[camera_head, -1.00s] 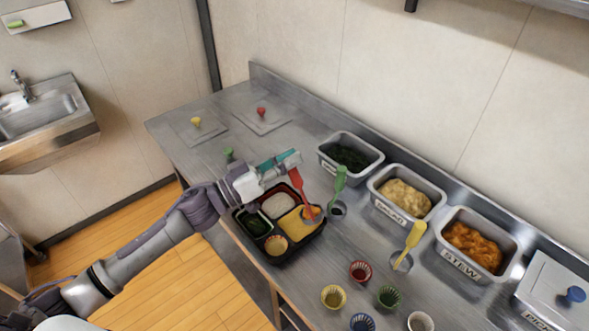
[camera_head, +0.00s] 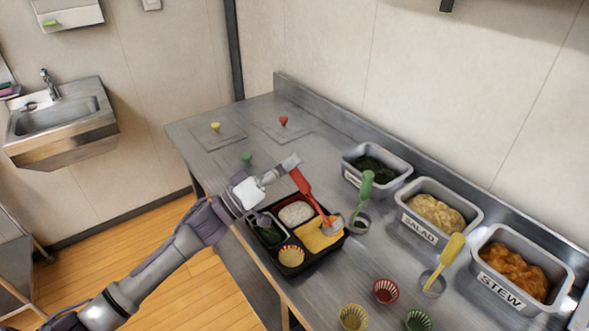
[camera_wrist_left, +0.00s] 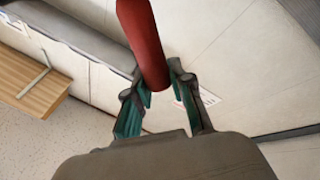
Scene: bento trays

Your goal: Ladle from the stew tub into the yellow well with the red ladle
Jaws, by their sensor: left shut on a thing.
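My left gripper (camera_head: 291,164) is shut on the upper handle of the red ladle (camera_head: 303,184). The red handle (camera_wrist_left: 145,45) also shows between the fingers in the left wrist view. The ladle tilts, and its metal bowl is over the right side of the yellow well (camera_head: 311,240) in the black bento tray. Whether the bowl holds food, or touches the well, I cannot tell. The stew tub (camera_head: 501,291), grey with orange chunks and a STEW label, stands at the far right. My right gripper is not in view.
The salad tub (camera_head: 419,232) and a tub of dark greens (camera_head: 351,179) stand along the back. A green ladle (camera_head: 366,187) and yellow ladle (camera_head: 446,258) stand in holders. Small cups (camera_head: 386,290) line the front.

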